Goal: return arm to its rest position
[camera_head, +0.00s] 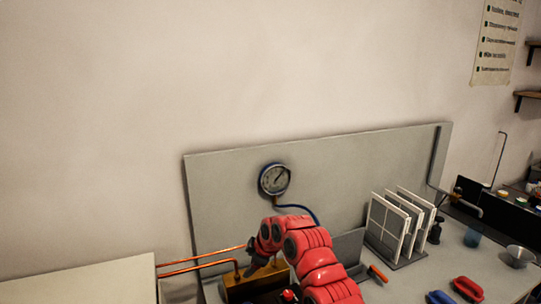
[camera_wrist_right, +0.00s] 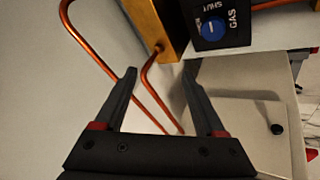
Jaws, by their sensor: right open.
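My red right arm (camera_head: 318,262) reaches in from the lower right in the head view. Its dark right gripper (camera_head: 252,268) is beside the brass-coloured block (camera_head: 240,289) and partly covers it. In the right wrist view the right gripper (camera_wrist_right: 158,72) has its two fingers spread, with no object held between them. Copper pipes (camera_wrist_right: 150,85) show behind the fingers. The brass block (camera_wrist_right: 170,42) and a black panel with a blue knob (camera_wrist_right: 213,27) marked GAS are beyond the fingertips. My left gripper is not in view.
A round gauge (camera_head: 274,180) with a blue hose is on the upright grey board (camera_head: 230,190). To the right are a rack of white framed panels (camera_head: 390,225), a red-handled tool (camera_head: 378,273), red and blue objects (camera_head: 468,289) and a bowl (camera_head: 519,256).

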